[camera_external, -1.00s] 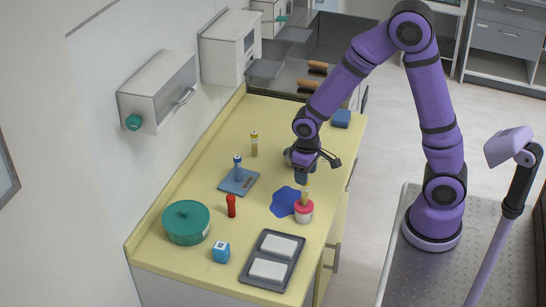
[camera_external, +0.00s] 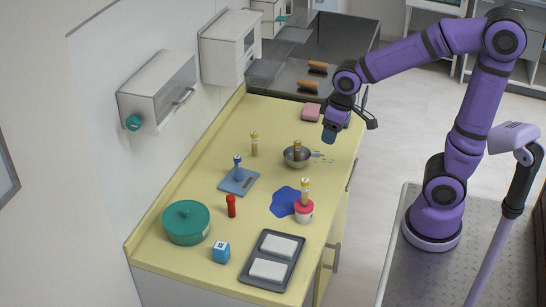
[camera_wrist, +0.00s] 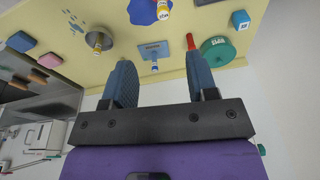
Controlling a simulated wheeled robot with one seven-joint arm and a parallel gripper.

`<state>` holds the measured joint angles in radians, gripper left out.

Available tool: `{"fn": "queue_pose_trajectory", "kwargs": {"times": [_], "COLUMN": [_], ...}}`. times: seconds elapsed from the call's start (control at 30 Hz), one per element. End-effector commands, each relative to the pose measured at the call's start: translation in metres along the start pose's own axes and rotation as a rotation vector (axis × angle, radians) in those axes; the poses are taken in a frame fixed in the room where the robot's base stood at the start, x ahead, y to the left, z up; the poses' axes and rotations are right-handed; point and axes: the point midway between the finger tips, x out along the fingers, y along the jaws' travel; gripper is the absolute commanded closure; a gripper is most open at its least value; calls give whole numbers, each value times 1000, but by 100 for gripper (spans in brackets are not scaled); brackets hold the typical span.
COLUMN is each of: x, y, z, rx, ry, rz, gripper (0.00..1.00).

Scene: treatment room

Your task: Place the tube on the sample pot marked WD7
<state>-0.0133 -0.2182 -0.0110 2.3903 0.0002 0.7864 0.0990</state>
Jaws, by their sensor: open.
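A yellow-and-white tube (camera_external: 304,190) stands upright on a small white pot with a pinkish-red top (camera_external: 304,212), at the right front of the counter. Part of a yellow-capped tube (camera_wrist: 164,8) shows at the top edge of the wrist view. The pot's marking is not readable. My gripper (camera_external: 329,136) is in the air beyond the pot, near the counter's right edge, apart from tube and pot. In the wrist view, its fingers (camera_wrist: 160,82) are spread with nothing between them.
A blue-capped item stands on a blue plate (camera_external: 250,188). A red tube (camera_external: 231,206), green pot (camera_external: 186,230), blue cube (camera_external: 221,252), grey tray (camera_external: 246,279) and blue patch (camera_external: 283,204) are nearby.

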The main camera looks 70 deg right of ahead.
Motion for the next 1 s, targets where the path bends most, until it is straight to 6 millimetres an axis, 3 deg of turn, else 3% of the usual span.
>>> {"fn": "queue_pose_trajectory", "kwargs": {"times": [0.1,0.4,0.7,1.0], "x": [-29,-81,-98,-99], "y": [2,7,11,11], "z": [22,82,118,121], "rx": [-19,-65,-93,-95], "ry": [62,201,274,278], "rz": [-6,-14,-13,-13], "gripper": [47,47,47,47]}}
